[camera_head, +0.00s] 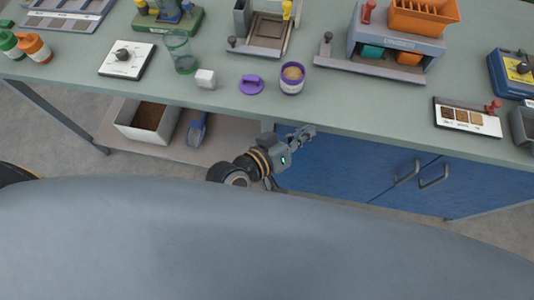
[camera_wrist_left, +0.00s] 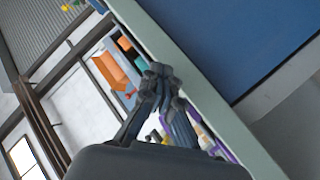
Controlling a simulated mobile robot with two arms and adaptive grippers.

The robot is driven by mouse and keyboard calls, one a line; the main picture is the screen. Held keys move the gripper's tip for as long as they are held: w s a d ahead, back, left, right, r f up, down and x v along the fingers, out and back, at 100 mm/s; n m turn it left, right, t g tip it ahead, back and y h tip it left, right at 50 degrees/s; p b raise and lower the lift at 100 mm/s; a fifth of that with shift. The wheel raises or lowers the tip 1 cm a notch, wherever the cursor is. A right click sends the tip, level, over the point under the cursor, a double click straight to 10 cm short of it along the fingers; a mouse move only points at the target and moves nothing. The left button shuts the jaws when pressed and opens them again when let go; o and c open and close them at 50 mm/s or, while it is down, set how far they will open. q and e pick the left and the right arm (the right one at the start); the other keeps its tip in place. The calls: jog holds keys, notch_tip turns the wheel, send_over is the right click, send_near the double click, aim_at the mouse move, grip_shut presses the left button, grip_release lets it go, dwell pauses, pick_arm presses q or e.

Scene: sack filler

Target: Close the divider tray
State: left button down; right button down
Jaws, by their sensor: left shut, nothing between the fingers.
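A grey divider housing (camera_head: 394,43) with an orange hopper (camera_head: 424,16) on top stands at the back right of the bench. A flat grey tray (camera_head: 370,66) sticks out from its front, with teal and orange compartments behind it. It looks pulled out. A small knob stands at the tray's left end. My left gripper (camera_head: 306,131) is at the bench's front edge, below and left of the tray, apart from it. It is shut and empty. In the left wrist view its fingers (camera_wrist_left: 164,82) are together, with the orange hopper (camera_wrist_left: 113,72) beyond. My right gripper is not in view.
A purple cup (camera_head: 292,78), purple lid (camera_head: 251,86), white cube (camera_head: 205,79) and clear green-based cup (camera_head: 181,55) stand left of the tray. A sample card (camera_head: 467,118) lies right. Blue cabinet doors (camera_head: 350,175) are under the bench (camera_head: 340,105).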

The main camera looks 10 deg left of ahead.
pick_arm(q)
jog(key=s+a+f+m+g+y, duration=0.1)
jog(key=s+a+f+g+y, duration=0.2)
jog(key=a+f, duration=0.4)
jog(key=shift+s+a+f+m+g, duration=0.3)
jog(key=shift+a+f, duration=0.1)
jog(key=shift+f, duration=0.45)
jog(key=s+a+f+g+y, duration=0.1)
jog(key=s+a+f, duration=0.1)
jog(key=f, duration=0.6)
jog(key=s+a+f+g+y, duration=0.1)
jog(key=s+a+f, duration=0.1)
jog(key=f, duration=0.6)
jog(key=s+a+f+g+y, duration=0.1)
jog(key=s+a+f, duration=0.2)
jog(key=f, duration=0.5)
jog(key=s+a+f+g+y, duration=0.1)
jog(key=s+a+f, duration=0.4)
jog(key=s, duration=0.5)
jog(key=s+a+f+g+y, duration=0.2)
jog(key=s+a+f, duration=0.3)
jog(key=s+f, duration=0.5)
jog(key=shift+a+f+g, duration=0.3)
jog(key=shift+a, duration=0.05)
